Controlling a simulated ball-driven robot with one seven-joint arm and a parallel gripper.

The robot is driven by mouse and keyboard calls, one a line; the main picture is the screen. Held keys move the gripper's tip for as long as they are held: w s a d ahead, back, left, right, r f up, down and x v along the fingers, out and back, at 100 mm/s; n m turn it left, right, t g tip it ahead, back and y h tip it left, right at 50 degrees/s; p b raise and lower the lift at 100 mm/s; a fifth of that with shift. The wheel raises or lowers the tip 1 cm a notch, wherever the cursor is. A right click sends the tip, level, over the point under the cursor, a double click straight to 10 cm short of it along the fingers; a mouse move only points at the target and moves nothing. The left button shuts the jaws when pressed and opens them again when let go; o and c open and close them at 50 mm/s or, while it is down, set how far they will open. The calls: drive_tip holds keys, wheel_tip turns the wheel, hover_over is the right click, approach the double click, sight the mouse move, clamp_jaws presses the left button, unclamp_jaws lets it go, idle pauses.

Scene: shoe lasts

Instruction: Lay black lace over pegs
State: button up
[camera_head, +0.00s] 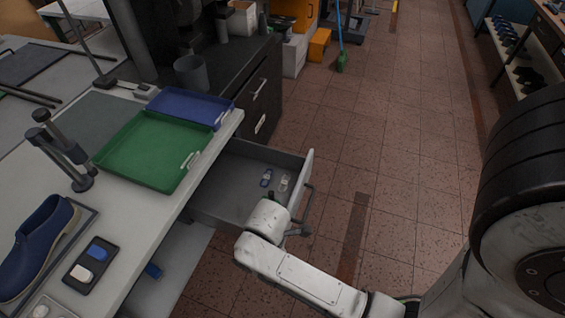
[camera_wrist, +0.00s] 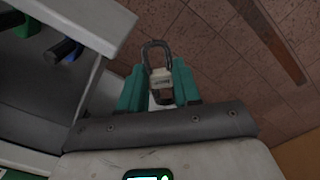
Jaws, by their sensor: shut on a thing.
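My gripper (camera_wrist: 158,80) is shut on a bundled black lace (camera_wrist: 155,44), in the wrist view. The lace shows as a dark loop beyond the teal fingers, with a pale band (camera_wrist: 161,76) around it. In the head view, my white wrist is over the front right part of an open grey drawer (camera_head: 232,205), and the fingers and held lace are not clear there. A dark grey stand with short cylindrical posts (camera_head: 66,150), possibly the pegs, stands on the white table, left of the green tray.
The green tray (camera_head: 150,150), a blue tray (camera_head: 190,106), a blue shoe (camera_head: 38,245) and a small black tray (camera_head: 79,283) are on the white table. Floor right of the drawer is clear.

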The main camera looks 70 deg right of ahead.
drive_tip(key=w+a+f+m, duration=0.7)
drive_tip(key=w+f+m, duration=0.2)
drive_tip(key=w, duration=0.3)
drive_tip(key=shift+a, duration=0.25)
drive_tip(key=shift+w, duration=0.1)
